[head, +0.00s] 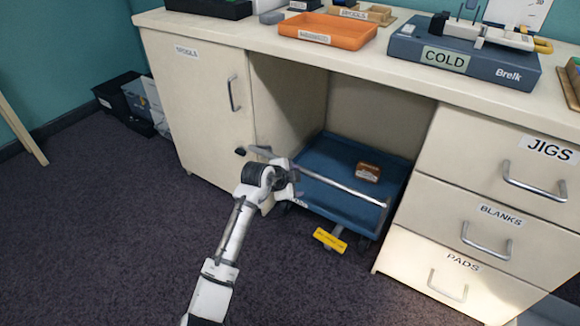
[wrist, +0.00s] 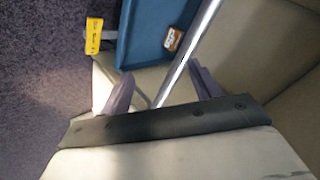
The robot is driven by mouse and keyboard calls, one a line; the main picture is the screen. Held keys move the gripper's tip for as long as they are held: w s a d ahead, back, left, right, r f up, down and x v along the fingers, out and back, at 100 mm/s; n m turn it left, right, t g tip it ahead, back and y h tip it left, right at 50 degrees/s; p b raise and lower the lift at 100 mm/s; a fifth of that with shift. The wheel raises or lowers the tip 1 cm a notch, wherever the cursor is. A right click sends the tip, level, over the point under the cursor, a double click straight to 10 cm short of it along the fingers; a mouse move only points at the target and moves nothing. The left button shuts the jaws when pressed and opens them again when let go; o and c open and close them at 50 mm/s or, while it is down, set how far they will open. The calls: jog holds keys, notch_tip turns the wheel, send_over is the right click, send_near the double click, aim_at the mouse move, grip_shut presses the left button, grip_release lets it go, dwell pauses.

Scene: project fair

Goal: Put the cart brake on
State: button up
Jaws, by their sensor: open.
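A blue cart (head: 345,185) stands in the open bay under the bench, its metal push bar (head: 345,188) across its front. A yellow labelled pedal (head: 330,240) sticks out low at the cart's front, near the floor; its label is too small to read. It also shows in the wrist view (wrist: 93,36) at the upper left, apart from my gripper. My gripper (wrist: 161,72) is open and empty at the left end of the push bar. In the wrist view the bar (wrist: 192,55) runs between the two fingers; I cannot tell whether they touch it.
A small brown box (head: 368,172) lies in the cart. A closed cupboard door (head: 195,110) is to the left, drawers (head: 475,225) to the right. The dark carpet (head: 110,230) in front is clear. An orange tray (head: 328,30) sits on the bench.

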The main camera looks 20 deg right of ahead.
jog(key=shift+n+t, duration=0.4)
jog(key=shift+t, duration=0.3)
jog(key=shift+w+a+r, duration=0.2)
jog(key=shift+w+r, duration=0.05)
jog(key=shift+r, duration=0.35)
jog(key=shift+w+a+r, duration=0.2)
jog(key=shift+w+r, duration=0.1)
jog(key=shift+r, duration=0.3)
jog(key=shift+w+a+r, duration=0.2)
jog(key=shift+w+r, duration=0.05)
jog(key=shift+r, duration=0.35)
jog(key=shift+r, duration=0.1)
